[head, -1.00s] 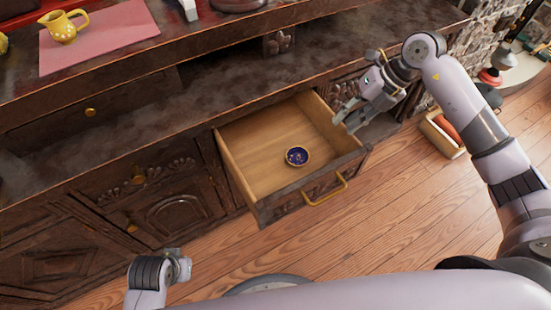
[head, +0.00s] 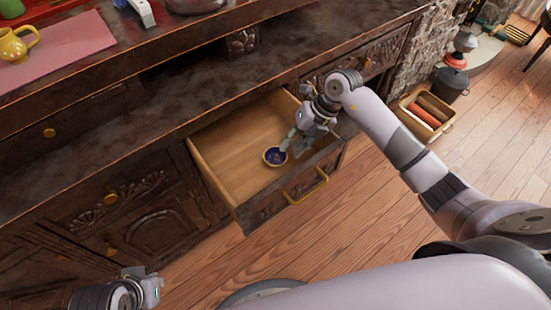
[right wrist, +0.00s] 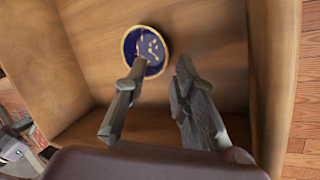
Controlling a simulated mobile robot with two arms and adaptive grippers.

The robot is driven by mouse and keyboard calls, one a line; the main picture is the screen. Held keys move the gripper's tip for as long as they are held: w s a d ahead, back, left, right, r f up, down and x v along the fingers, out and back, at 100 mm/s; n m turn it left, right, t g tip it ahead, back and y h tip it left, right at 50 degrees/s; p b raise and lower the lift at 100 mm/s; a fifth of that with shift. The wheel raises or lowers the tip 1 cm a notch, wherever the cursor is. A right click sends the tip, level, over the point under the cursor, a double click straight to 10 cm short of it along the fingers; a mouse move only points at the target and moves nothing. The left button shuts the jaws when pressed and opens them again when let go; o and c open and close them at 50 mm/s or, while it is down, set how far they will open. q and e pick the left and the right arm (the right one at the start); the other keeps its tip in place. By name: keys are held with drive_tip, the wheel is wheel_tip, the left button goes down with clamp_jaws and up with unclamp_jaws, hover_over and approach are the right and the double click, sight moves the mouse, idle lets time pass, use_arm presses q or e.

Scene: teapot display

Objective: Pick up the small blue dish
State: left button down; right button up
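The small blue dish (head: 274,157), round with a gold rim and a pattern inside, lies on the floor of the open wooden drawer (head: 232,150). My right gripper (head: 290,146) is inside the drawer area, just right of the dish. In the right wrist view the dish (right wrist: 152,42) shows beyond the fingertips of my open right gripper (right wrist: 162,64). The left finger overlaps the dish's lower edge in that picture, and the right finger is beside it. I cannot tell whether they touch. My left gripper (head: 150,288) is low at the left, away from the drawer.
The drawer's front with its gold handle (head: 307,186) faces the wooden floor. The dark cabinet top (head: 150,130) runs behind the drawer. A yellow pitcher (head: 14,46) stands on a pink cloth (head: 70,45). A box with rolls (head: 428,112) stands at the right.

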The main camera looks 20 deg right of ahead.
sight(281, 159)
drive_tip(key=x, duration=0.3)
drive_tip(key=shift+a+f+b, duration=0.15)
drive_tip(key=shift+f+b, duration=0.2)
drive_tip(key=shift+c, duration=0.6)
clamp_jaws()
